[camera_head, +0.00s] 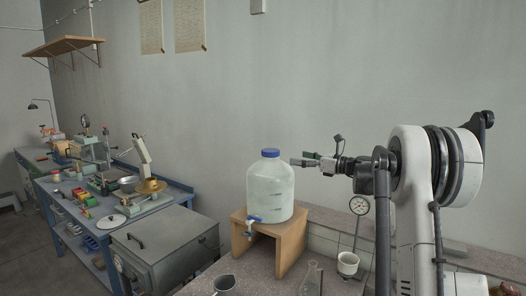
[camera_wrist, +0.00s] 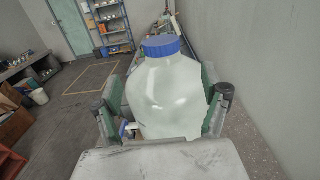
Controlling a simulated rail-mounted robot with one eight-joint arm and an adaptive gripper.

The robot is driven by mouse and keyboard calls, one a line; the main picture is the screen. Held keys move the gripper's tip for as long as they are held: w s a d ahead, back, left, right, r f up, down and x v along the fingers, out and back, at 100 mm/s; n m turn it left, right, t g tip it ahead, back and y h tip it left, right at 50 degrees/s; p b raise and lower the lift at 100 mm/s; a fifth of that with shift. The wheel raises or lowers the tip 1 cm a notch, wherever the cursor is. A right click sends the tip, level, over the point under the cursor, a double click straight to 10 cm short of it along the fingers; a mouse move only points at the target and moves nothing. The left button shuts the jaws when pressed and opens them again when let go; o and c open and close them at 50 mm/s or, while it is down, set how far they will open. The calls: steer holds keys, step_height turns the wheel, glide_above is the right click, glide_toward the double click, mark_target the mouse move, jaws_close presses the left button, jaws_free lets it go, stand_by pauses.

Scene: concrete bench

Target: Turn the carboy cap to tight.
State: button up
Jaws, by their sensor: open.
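The carboy (camera_head: 270,190) is a large translucent bottle standing upright on a wooden stand (camera_head: 291,250). Its blue cap (camera_head: 270,153) sits on the neck, and a blue-handled tap (camera_head: 251,221) is low at its front. My gripper (camera_head: 298,158) is just right of the cap in the head view, at about cap height, pointing left. In the wrist view my gripper (camera_wrist: 166,100) is open, one finger at each side of the picture, with the carboy (camera_wrist: 167,95) showing between them. The blue cap (camera_wrist: 161,46) appears beyond the fingertips, not touched. The tap is partly hidden there.
A gauge on a stand (camera_head: 358,206), a white cup (camera_head: 347,263) and a glass flask (camera_head: 311,280) are right of the wooden stand. A grey metal box (camera_head: 165,245) and a blue workbench (camera_head: 100,205) lie left. The wall is behind.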

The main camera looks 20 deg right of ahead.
mark_target(271, 153)
steer(key=p+x, duration=0.2)
steer(key=x, duration=1.1)
steer(key=shift+w, duration=0.35)
steer(key=c, duration=1.2)
steer(key=shift+a, duration=0.1)
